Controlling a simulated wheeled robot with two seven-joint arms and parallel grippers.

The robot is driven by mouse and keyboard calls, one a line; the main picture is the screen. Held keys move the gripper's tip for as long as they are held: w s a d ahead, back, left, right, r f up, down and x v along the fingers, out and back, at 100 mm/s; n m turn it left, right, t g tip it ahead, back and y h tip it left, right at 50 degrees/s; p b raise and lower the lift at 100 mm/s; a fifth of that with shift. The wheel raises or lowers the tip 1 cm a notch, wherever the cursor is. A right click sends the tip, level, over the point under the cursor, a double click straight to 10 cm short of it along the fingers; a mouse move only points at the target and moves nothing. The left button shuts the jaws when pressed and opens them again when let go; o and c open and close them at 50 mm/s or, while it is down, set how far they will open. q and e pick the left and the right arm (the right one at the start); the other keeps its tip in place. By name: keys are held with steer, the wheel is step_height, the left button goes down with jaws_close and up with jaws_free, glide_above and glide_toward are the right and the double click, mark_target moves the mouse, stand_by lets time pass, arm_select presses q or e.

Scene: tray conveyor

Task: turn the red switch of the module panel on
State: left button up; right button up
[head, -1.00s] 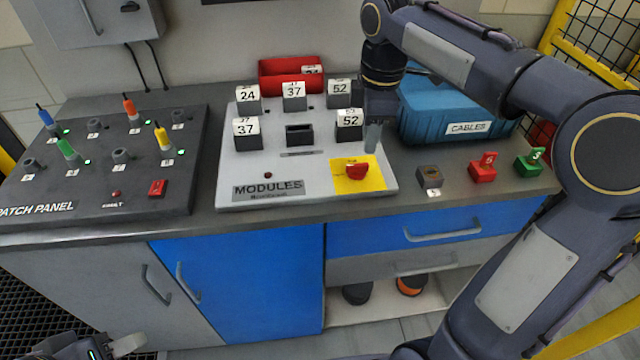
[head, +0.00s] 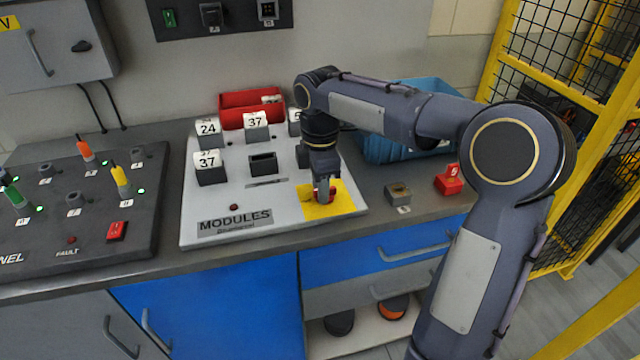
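The module panel (head: 213,200) is a pale sloped board with the label MODULES, on the grey workbench. Its red switch (head: 331,194) sits on a yellow patch (head: 345,205) at the panel's lower right corner. My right gripper (head: 323,197) points down right at the switch and covers most of it. Only small red bits show beside the fingers. I cannot tell whether the fingers are open or closed on the switch. A small red lamp (head: 234,207) is at the panel's lower left. My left gripper is out of view.
Numbered modules (head: 208,166) stand in the panel around one empty dark slot (head: 263,163). A red bin (head: 236,106) and a blue bin (head: 378,147) are behind. A grey block (head: 398,193) and a red block (head: 448,180) lie to the right. The patch panel (head: 130,185) is left.

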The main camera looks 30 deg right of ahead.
jaws_close()
steer(key=shift+w+r+m+p, duration=0.1)
steer(key=shift+r+m+p, duration=0.05)
steer(key=shift+m+p, duration=0.9)
steer(key=m+p, duration=0.1)
steer(key=m, duration=0.3)
steer(key=shift+w+d, duration=0.1)
steer(key=shift+w, duration=0.05)
steer(key=m+p, duration=0.1)
steer(key=m, duration=0.3)
steer(key=m+p, duration=0.1)
steer(key=m, duration=0.1)
steer(key=shift+w+d+p, duration=0.15)
steer(key=shift+d+p, duration=0.1)
steer(key=shift+p, duration=0.1)
steer(key=m, duration=0.2)
steer(key=m+p, duration=0.1)
steer(key=m, duration=0.3)
steer(key=shift+d, duration=0.25)
